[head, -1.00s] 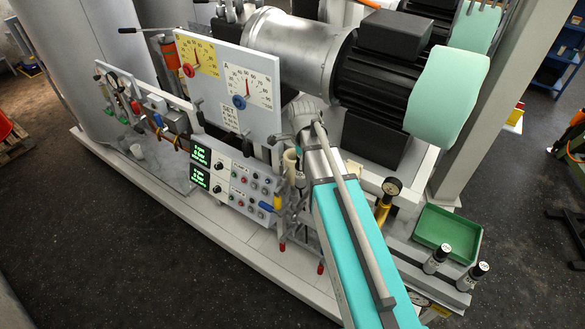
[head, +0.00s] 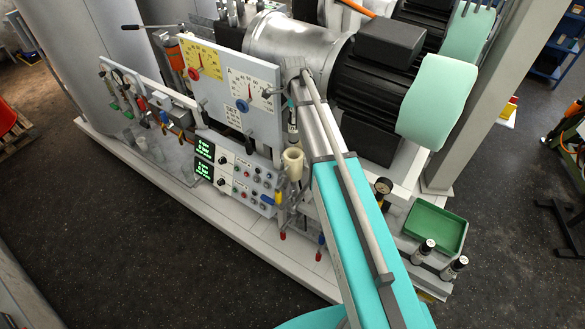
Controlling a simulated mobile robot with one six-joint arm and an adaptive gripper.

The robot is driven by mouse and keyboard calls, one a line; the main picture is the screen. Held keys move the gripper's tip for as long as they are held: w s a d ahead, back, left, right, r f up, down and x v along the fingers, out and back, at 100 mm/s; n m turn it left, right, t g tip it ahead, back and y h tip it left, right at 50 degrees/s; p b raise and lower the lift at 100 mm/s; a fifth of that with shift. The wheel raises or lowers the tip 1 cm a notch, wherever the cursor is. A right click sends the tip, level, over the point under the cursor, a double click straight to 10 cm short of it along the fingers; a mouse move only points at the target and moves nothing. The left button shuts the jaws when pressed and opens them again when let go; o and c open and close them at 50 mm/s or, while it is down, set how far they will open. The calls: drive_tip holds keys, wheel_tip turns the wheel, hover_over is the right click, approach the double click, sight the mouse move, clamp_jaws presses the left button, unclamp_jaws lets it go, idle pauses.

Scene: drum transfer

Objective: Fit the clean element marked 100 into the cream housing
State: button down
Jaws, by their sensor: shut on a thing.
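The cream housing (head: 292,163) is an upright, open-topped cup at the front of the machine, just left of my arm. A slim dark element with a pale label (head: 292,128) hangs roughly upright just above it, apparently clear of its mouth. My gripper (head: 291,103) is shut on this element, though the fingers are small and mostly hidden by my wrist. The marking on the element is too small to read. Two more dark-capped cylinders with pale labels, one here (head: 425,250) and one here (head: 453,267), stand at the lower right.
A white dial panel (head: 250,92) stands close left of my wrist. The control box (head: 238,178) is left of the housing. A gauge (head: 383,187) stands right of my arm. A large motor (head: 375,90) is behind.

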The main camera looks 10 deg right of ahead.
sight(294, 128)
idle(0.4)
wheel_tip(294, 128, down, 14)
drive_tip(key=b, duration=1.4)
drive_tip(key=shift+f+b, duration=2)
drive_tip(key=shift+b, duration=0.05)
drive_tip(key=shift+f, duration=0.1)
drive_tip(key=shift+c, duration=1.5)
unclamp_jaws()
drive_tip(key=shift+r, duration=0.25)
wheel_tip(294, 128, up, 12)
drive_tip(key=p, duration=1.2)
drive_tip(key=shift+s+f, duration=0.1)
